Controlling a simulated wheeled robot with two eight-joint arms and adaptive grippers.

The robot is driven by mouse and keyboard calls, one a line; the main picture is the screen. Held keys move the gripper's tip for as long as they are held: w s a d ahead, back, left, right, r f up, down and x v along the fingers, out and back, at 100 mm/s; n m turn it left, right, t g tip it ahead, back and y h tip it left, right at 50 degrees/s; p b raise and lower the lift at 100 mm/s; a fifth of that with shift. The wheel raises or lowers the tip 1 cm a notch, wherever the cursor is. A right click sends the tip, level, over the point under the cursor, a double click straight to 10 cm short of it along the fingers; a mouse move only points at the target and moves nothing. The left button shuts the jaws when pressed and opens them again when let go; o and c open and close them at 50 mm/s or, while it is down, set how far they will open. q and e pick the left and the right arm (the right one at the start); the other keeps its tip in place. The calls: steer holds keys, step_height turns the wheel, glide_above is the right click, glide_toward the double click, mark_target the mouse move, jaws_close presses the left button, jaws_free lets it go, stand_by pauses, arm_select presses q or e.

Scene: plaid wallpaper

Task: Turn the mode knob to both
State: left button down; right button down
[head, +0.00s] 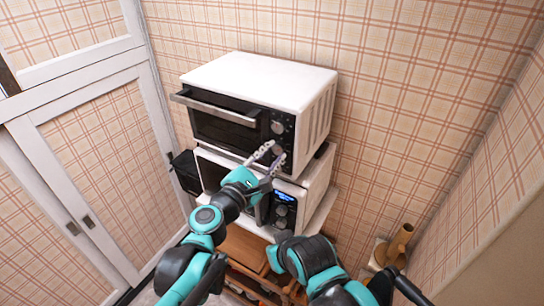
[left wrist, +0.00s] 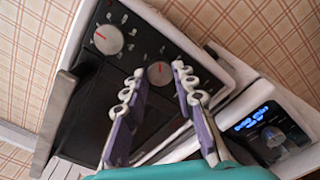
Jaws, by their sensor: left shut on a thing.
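A white toaster oven (head: 265,80) with a black front stands on top of a second appliance. Its control strip has an upper knob (head: 277,127), also in the left wrist view (left wrist: 107,39), and a lower knob (left wrist: 160,74). Both knobs are silver with a red pointer line; the labels around them are too small to read. My left gripper (head: 274,151) is at the lower knob, with its fingertips (left wrist: 158,69) on either side of it, shut on it. Which knob is the mode knob cannot be read. My right arm (head: 310,262) shows at the bottom, its gripper out of view.
A microwave-like appliance (head: 318,178) with a lit blue display (left wrist: 252,118) stands below the oven. The oven's long door handle (head: 215,108) sticks out at the left. A wooden shelf (head: 243,246) is underneath. A brown object (head: 400,243) stands at the right.

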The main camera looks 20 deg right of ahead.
arm_select(q)
steer(key=m, duration=0.6)
steer(key=shift+m+b, duration=0.3)
steer(key=m, duration=1.2)
steer(key=shift+m+b, duration=0.3)
steer(key=shift+b, duration=0.1)
steer(key=m, duration=0.6)
steer(key=shift+f, duration=0.1)
steer(key=shift+m, duration=0.3)
steer(key=c, duration=1.2)
jaws_free()
steer(key=shift+s+a, duration=0.1)
steer(key=shift+a, duration=0.05)
steer(key=v, duration=1.1)
steer(key=shift+s+a, duration=0.2)
steer(key=shift+a, duration=0.15)
